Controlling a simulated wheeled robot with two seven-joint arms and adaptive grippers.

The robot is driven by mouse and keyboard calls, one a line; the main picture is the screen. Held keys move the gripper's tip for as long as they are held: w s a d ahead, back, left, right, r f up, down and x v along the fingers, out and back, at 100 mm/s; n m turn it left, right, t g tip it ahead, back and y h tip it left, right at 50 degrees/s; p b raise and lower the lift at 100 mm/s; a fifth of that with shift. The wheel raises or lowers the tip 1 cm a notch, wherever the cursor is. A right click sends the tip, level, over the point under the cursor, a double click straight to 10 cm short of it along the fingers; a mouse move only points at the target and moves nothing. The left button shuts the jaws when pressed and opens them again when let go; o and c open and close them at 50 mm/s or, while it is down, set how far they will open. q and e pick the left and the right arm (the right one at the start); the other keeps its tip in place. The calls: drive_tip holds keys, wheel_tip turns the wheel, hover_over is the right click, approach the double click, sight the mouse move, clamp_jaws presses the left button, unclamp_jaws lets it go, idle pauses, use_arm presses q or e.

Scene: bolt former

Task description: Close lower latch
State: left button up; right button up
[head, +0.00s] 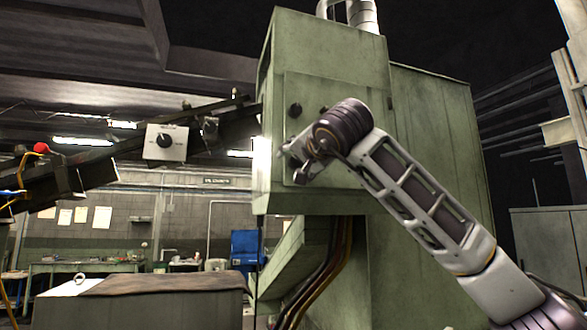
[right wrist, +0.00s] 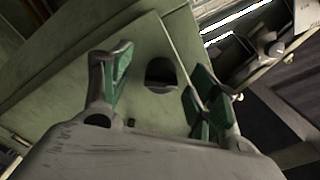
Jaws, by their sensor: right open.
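The green machine cabinet (head: 320,60) has a front door panel with a round black upper latch (head: 295,110). My right gripper (head: 293,163) is in front of the lower part of this panel and hides what is behind it in the head view. In the right wrist view, its green-padded fingers are spread apart. A dark rounded latch knob (right wrist: 160,73) on the green panel shows between and beyond them, apparently the lower latch. The fingers are not closed on it. I cannot tell its turn angle for sure.
A dark rail with a white dial box (head: 165,142) and a red knob (head: 41,148) extends left of the cabinet. Cables (head: 335,260) hang below it. A covered bench (head: 150,290) stands at lower left. The space right of the panel is taken by my right arm.

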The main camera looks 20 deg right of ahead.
drive_tip(key=shift+s+m+b, duration=0.1)
drive_tip(key=shift+m+b, duration=0.4)
drive_tip(key=shift+m, duration=0.9)
drive_tip(key=shift+r, duration=0.1)
clamp_jaws()
